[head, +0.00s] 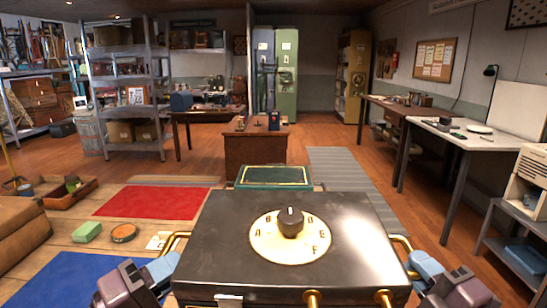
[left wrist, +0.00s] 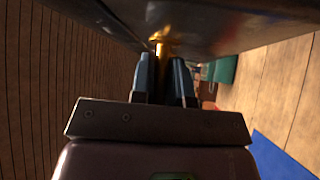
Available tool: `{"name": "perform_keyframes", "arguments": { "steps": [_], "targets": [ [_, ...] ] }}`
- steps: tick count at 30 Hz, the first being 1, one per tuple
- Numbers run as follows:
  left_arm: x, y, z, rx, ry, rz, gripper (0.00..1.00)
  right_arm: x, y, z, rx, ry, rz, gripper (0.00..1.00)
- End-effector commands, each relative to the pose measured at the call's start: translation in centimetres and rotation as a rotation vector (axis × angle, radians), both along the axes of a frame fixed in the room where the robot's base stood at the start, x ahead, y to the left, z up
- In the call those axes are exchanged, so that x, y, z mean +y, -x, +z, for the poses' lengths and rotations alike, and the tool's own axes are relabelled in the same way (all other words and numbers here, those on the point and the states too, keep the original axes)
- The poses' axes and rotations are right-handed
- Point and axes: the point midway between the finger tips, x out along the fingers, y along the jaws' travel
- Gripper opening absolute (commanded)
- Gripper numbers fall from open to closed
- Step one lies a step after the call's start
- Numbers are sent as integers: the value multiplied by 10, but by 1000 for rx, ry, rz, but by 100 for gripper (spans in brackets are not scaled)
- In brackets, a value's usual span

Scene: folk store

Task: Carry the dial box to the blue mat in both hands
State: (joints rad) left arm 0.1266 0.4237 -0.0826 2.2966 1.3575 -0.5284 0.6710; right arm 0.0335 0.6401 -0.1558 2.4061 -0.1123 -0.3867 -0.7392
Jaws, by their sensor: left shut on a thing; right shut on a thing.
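The dial box (head: 360,235) is a dark metal box with a round cream lettered dial, a black knob and brass side handles. It is in front of me in the head view, held between both grippers. My left gripper (head: 168,262) is shut on its left brass handle; the left wrist view shows the fingers (left wrist: 165,75) around the brass under the box. My right gripper (head: 420,262) is shut on the right handle. The blue mat (head: 60,280) lies flat at the lower left, left of the box, and also shows in the left wrist view (left wrist: 278,153). The box hides what is beneath it.
A red mat (head: 150,202) lies beyond the blue one on pale boards. A green case (head: 272,176) stands just behind the box. A white-topped table (head: 465,135) is at the right.

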Motion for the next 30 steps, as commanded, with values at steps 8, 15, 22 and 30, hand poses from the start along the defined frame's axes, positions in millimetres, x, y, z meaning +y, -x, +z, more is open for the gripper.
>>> {"name": "perform_keyframes", "arguments": {
  "steps": [8, 15, 22, 30],
  "targets": [
    [1, 3, 1, -4, -6, 3, 0, 0, 4, 3, -6, -3, 0, 0],
    [1, 7, -5, -3, -5, 2, 0, 0, 7, -3, -5, -3, 0, 0],
    [1, 18, -22, 1, -6, 2, 0, 0, 18, -19, -2, -4, -1, 0],
    [1, 31, -41, 0, -5, 2, 0, 0, 31, -39, -2, -5, -1, 0]
  ]
}}
